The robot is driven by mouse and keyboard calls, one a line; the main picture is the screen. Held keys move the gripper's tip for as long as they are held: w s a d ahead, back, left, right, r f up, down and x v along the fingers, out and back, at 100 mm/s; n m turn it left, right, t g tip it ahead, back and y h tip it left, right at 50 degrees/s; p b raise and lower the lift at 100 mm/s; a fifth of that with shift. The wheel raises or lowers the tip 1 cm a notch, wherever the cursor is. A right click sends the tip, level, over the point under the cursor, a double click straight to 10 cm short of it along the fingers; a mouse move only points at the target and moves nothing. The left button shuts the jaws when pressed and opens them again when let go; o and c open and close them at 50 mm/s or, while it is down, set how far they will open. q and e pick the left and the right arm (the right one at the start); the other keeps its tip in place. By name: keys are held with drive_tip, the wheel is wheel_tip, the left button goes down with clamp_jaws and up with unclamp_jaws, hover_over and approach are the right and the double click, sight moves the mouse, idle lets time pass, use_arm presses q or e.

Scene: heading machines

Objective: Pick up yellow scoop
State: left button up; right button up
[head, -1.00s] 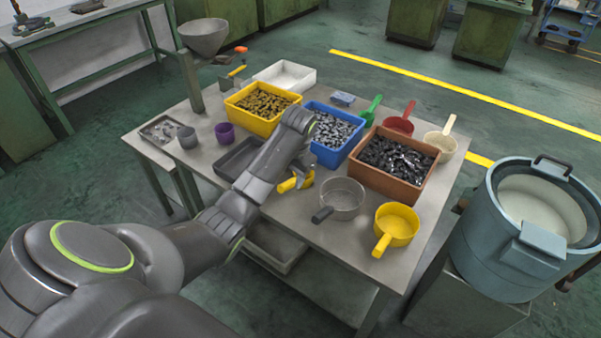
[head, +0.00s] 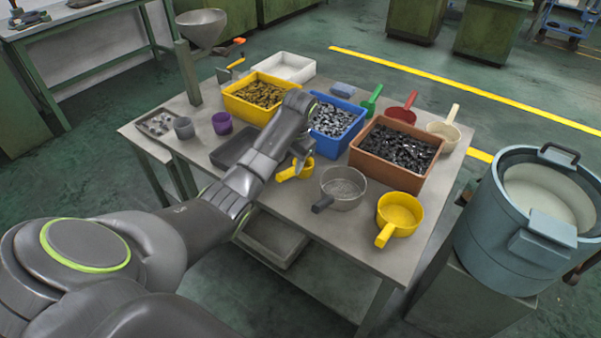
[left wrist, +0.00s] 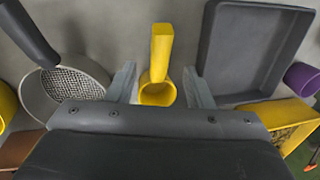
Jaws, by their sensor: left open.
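A small yellow scoop (head: 286,175) lies on the grey table, its bowl partly hidden by my left gripper (head: 301,156). In the left wrist view my left gripper (left wrist: 160,84) is open, with one finger on each side of the small yellow scoop (left wrist: 156,92). Its handle points away from the palm, and no finger visibly touches it. A larger yellow scoop (head: 403,209) sits at the table's front right, well apart from the gripper. My right gripper is not in view.
A grey mesh scoop (head: 343,187) stands right of the small yellow scoop; a dark grey tray (head: 230,153) lies left. Blue (head: 327,143), yellow (head: 250,111) and brown (head: 385,176) bins of parts stand behind. Green (head: 371,104), red (head: 402,113) and cream (head: 446,129) scoops are farther back.

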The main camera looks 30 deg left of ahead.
use_arm(q)
drive_tip(key=f, duration=0.2)
drive_tip(key=a+f, duration=0.1)
drive_tip(key=f, duration=0.5)
drive_tip(key=shift+s+a, duration=0.15)
drive_tip(key=shift+a, duration=0.1)
clamp_jaws()
